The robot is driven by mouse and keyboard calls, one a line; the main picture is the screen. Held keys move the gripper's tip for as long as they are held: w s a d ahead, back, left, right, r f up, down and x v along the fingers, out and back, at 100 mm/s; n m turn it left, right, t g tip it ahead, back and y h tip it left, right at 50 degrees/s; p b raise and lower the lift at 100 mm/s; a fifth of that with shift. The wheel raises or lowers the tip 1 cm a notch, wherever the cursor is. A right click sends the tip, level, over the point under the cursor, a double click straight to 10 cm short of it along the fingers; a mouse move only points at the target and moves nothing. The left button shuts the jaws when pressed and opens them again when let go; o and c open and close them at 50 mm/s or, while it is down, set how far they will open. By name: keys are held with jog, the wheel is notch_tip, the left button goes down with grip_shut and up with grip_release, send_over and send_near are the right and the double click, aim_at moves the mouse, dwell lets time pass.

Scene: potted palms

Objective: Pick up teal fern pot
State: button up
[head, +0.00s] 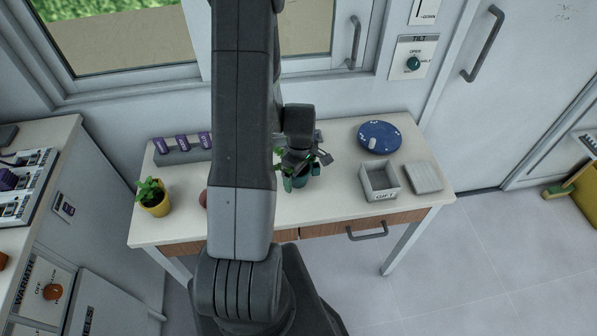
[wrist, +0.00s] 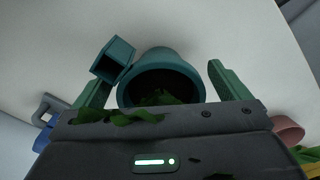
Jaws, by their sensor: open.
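The teal fern pot (wrist: 163,62) lies between the two fingers of my gripper (wrist: 158,75) in the wrist view, with its round open mouth facing the camera and dark green leaves inside. A small square teal piece (wrist: 113,60) sits at its left side by the left finger; I cannot tell if it is joined to the pot. My gripper is open, with a gap visible between the right finger and the pot. In the head view the pot (head: 300,182) is on the table under my gripper (head: 306,165), partly hidden by it and by my arm.
On the white table (head: 335,205) are a yellow pot with a plant (head: 155,204), a grey rack with purple labels (head: 182,150), a reddish item (head: 204,198) half behind my arm, a blue plate (head: 379,137), a grey open box (head: 379,180) and a grey slab (head: 422,177).

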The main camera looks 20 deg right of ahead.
jog(key=shift+f, duration=0.1)
jog(key=c, duration=1.1)
